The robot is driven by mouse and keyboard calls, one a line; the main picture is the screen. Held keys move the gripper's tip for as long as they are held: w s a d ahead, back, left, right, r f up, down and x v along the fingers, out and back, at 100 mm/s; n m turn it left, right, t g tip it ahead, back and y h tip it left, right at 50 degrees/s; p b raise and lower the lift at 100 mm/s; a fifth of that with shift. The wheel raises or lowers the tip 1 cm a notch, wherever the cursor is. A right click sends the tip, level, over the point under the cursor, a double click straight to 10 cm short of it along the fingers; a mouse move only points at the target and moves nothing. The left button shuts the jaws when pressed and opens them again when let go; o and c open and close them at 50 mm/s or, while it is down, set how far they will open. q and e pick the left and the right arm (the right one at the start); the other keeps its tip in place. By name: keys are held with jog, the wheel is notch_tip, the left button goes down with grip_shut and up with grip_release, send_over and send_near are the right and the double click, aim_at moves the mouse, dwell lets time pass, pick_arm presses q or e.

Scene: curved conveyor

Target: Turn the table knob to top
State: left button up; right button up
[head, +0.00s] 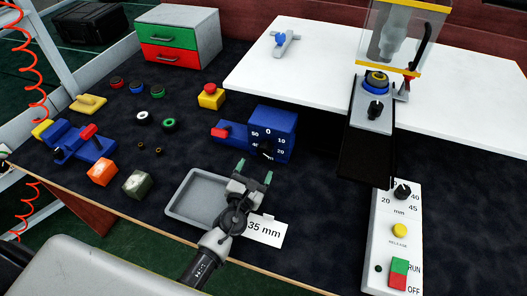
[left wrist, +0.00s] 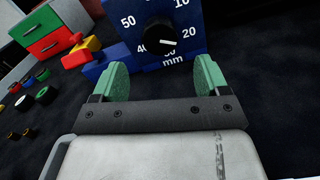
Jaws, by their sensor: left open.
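A blue box (head: 273,133) with a numbered dial in mm stands on the dark table. Its black knob (head: 265,149) is on the front face and shows larger in the left wrist view (left wrist: 160,37). The white mark on the knob points to the lower right, roughly between 20 and 30. My left gripper (head: 254,172) is open and empty in front of the box. In the left wrist view its green fingers (left wrist: 162,78) are apart, below the knob and not touching it. My right gripper is not in view.
A grey tray (head: 183,209) and a "35 mm" card (head: 265,231) lie near my left gripper. A white panel (head: 383,237) with another black knob (head: 402,192) and buttons is at right. A blue block with a red part (head: 219,132) adjoins the box's left side.

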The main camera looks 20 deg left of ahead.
aim_at(263, 154)
pick_arm(q)
jog(key=w, duration=0.7)
jog(key=shift+d, duration=0.15)
jog(key=c, duration=0.9)
